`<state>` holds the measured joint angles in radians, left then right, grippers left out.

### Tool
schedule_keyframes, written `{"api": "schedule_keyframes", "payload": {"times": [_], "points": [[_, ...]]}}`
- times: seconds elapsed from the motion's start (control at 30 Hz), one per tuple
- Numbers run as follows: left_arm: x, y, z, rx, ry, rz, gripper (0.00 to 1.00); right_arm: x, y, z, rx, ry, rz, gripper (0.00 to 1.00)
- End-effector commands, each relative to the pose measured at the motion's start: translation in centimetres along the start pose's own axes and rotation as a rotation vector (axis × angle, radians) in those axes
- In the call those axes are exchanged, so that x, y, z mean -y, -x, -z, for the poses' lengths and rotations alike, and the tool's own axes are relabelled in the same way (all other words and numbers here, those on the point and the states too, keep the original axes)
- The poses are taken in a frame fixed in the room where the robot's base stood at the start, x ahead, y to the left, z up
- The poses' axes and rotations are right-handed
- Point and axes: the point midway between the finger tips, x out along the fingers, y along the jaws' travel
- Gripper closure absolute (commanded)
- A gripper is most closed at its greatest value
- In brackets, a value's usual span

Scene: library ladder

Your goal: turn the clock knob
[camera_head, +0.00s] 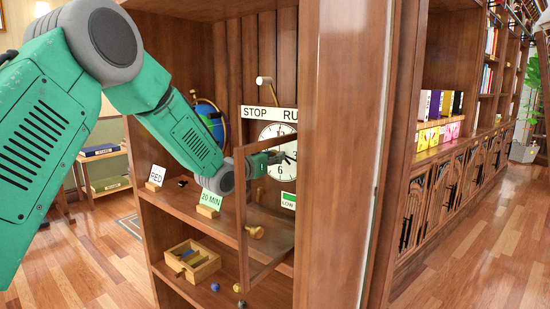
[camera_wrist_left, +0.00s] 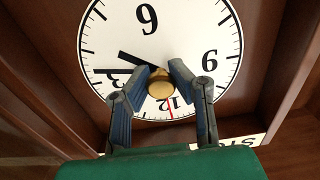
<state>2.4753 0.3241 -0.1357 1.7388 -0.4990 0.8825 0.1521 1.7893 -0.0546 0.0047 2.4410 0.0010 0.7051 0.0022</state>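The white clock face (camera_head: 264,131) stands in the wooden cabinet in the head view. My left gripper (camera_head: 287,157) is at the clock's middle. In the left wrist view the left gripper's (camera_wrist_left: 166,70) two blue-grey fingers converge around the knob and appear closed on it. My right gripper is out of view.
A framed door (camera_head: 241,205) with a brass knob (camera_head: 255,232) stands open beside my left forearm. A lever knob (camera_head: 264,81) is above the STOP/RUN sign (camera_head: 262,112). The 20 MIN card (camera_head: 210,200) and RED card (camera_head: 157,175) stand on the shelf. A wooden box (camera_head: 190,262) sits below.

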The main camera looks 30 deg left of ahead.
Motion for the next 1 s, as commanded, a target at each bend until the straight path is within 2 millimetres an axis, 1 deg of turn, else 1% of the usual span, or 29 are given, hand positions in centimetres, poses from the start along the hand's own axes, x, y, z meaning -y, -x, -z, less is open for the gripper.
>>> {"api": "schedule_keyframes", "payload": {"times": [0.03, 0.2, 0.4, 0.5, 0.77, 0.8, 0.83, 0.87, 1.0], "points": [[-0.25, -0.02, 0.00, -0.001, 0.000, -0.007, 1.00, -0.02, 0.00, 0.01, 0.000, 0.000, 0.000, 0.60], [-0.11, 0.01, -0.10, -0.001, -0.018, -0.009, 1.00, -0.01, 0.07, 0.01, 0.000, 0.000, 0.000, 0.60], [-0.10, -0.01, -0.11, 0.000, -0.228, -0.008, 1.00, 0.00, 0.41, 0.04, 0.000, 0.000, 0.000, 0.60], [0.00, 0.03, -0.19, 0.001, -0.281, -0.006, 1.00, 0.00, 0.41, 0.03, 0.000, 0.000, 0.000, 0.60], [0.13, 0.07, -0.30, 0.001, -0.282, -0.006, 1.00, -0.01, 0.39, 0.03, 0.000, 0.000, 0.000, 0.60], [0.14, 0.08, -0.32, 0.001, -0.282, -0.006, 0.69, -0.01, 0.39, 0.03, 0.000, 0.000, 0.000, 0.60], [0.14, 0.08, -0.32, 0.001, -0.281, -0.006, 0.58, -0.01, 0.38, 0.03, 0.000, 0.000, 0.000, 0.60], [0.15, 0.07, -0.31, 0.001, -0.281, -0.006, 0.56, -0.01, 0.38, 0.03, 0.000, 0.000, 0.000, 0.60], [0.16, 0.05, -0.24, 0.000, -0.281, -0.005, 0.56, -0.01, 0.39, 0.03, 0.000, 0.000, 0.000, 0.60]]}}
